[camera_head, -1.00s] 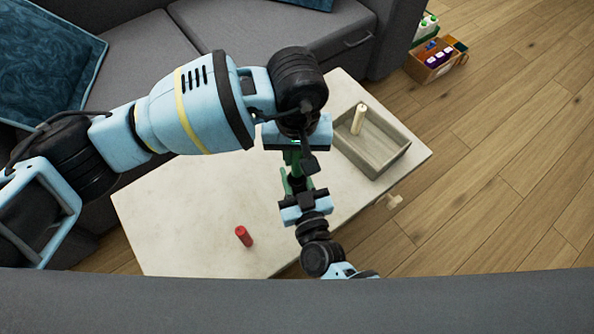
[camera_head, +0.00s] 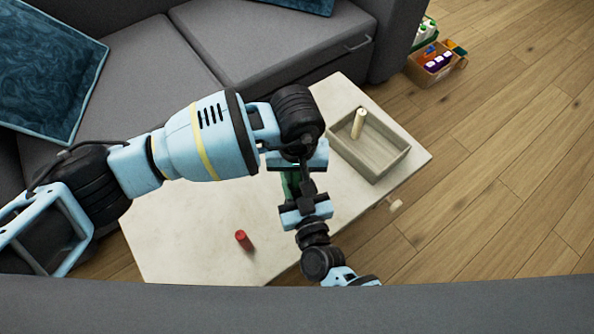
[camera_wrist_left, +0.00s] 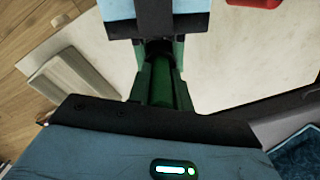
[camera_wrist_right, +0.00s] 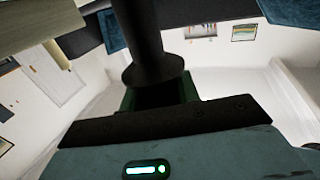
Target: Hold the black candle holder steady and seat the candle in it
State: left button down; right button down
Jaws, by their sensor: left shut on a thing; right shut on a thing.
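My left gripper (camera_head: 291,182) is shut on a green candle (camera_wrist_left: 162,82), seen as a dark green cylinder between its fingers in the left wrist view. My right gripper (camera_head: 305,198) is shut on the black candle holder (camera_wrist_right: 150,50), whose dark stem and flared part fill the middle of the right wrist view. A black part of the holder (camera_wrist_left: 158,46) shows just beyond the candle in the left wrist view. The two grippers are close together over the table. The arms hide the meeting of candle and holder, so I cannot tell whether they touch.
A red candle (camera_head: 243,240) stands on the pale table (camera_head: 175,235). A grey wooden tray (camera_head: 385,168) at the table's right holds a cream candle (camera_head: 358,123). A grey sofa (camera_head: 215,45) lies behind. The table's left part is clear.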

pick_arm(q)
jog(key=c, duration=1.3)
grip_release()
jog(key=shift+o, duration=0.2)
notch_tip(320, 180, up, 12)
jog(key=shift+r, duration=0.1)
pick_arm(e)
jog(key=c, duration=0.9)
grip_release()
jog(key=shift+c, duration=0.2)
